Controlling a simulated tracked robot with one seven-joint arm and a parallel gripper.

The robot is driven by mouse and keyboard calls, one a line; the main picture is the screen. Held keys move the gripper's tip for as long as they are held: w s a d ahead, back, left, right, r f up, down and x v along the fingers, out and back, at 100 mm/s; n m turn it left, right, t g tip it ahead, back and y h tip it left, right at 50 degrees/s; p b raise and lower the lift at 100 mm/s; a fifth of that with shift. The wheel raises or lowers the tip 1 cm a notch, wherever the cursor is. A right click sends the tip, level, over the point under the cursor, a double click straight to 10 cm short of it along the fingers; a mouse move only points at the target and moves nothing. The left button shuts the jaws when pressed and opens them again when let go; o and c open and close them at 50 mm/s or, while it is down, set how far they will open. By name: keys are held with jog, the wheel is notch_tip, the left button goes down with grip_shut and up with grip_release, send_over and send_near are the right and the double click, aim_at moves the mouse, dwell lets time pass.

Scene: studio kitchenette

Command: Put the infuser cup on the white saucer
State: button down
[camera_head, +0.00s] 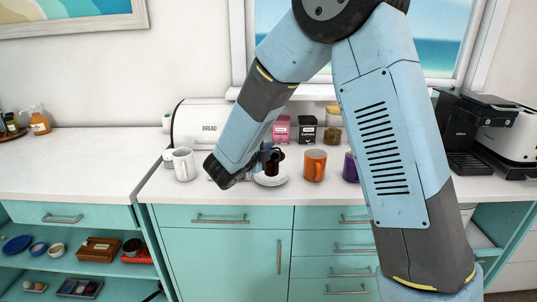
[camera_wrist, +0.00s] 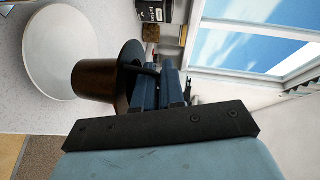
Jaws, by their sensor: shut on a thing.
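The infuser cup (camera_head: 272,169) is dark brown with a wide dark rim, and it also shows in the wrist view (camera_wrist: 92,81). My gripper (camera_head: 263,157) is shut on its handle side; its blue fingers (camera_wrist: 158,82) show beside the cup in the wrist view. The white saucer (camera_head: 270,182) lies on the counter under the cup in the head view. In the wrist view the saucer (camera_wrist: 52,45) is beyond the cup's base, partly covered by it. I cannot tell whether the cup touches the saucer.
An orange mug (camera_head: 314,165) stands close right of the saucer, with a purple mug (camera_head: 350,167) further right, partly behind my arm. A white mug (camera_head: 183,163) is at left. A bread bin (camera_head: 207,122) and small boxes (camera_head: 306,129) stand behind. The left counter is mostly clear.

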jog(key=shift+f, duration=0.8)
jog(key=shift+f, duration=0.55)
jog(key=c, duration=1.2)
grip_release()
jog(key=shift+r, duration=0.15)
